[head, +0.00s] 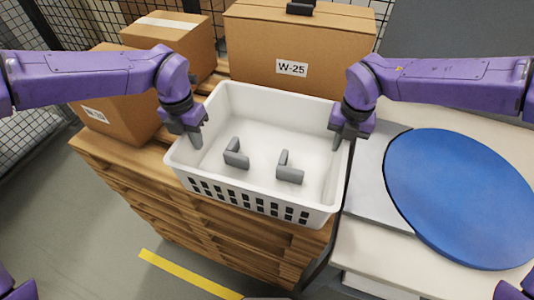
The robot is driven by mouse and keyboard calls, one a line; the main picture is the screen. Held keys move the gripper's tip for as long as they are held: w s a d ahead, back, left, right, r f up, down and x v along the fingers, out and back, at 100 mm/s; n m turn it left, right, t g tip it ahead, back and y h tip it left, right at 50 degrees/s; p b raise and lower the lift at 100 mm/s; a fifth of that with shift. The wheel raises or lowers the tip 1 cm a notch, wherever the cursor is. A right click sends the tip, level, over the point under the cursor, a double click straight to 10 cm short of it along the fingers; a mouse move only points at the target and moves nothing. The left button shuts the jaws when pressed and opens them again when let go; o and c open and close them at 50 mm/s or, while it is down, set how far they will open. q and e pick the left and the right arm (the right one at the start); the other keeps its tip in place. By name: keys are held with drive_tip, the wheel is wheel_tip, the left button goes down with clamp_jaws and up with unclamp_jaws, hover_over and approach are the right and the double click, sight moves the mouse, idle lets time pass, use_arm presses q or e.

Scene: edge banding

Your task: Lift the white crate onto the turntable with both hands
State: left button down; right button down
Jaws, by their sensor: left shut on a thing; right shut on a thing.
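The white crate (255,110) sits at the right end of the wooden pallet stack, with two grey angled parts (236,154) (290,168) on its floor. My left gripper (196,142) is shut on the crate's left rim. My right gripper (337,143) is shut on the crate's right rim. The fingers partly hide the rim at both sides. The blue round turntable (460,195) is to the right of the crate, apart from it. I cannot tell whether the crate's underside touches the pallets.
Cardboard boxes stand behind the crate, one marked W-25 (300,45), and others (175,38) at the left. The wooden pallets (150,190) are below. A pale table (375,250) carries the turntable, whose top is clear. A yellow line (185,275) marks the floor.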

use_arm(q)
drive_tip(key=shift+w+r, duration=0.1)
use_arm(e)
drive_tip(key=shift+r, duration=0.1)
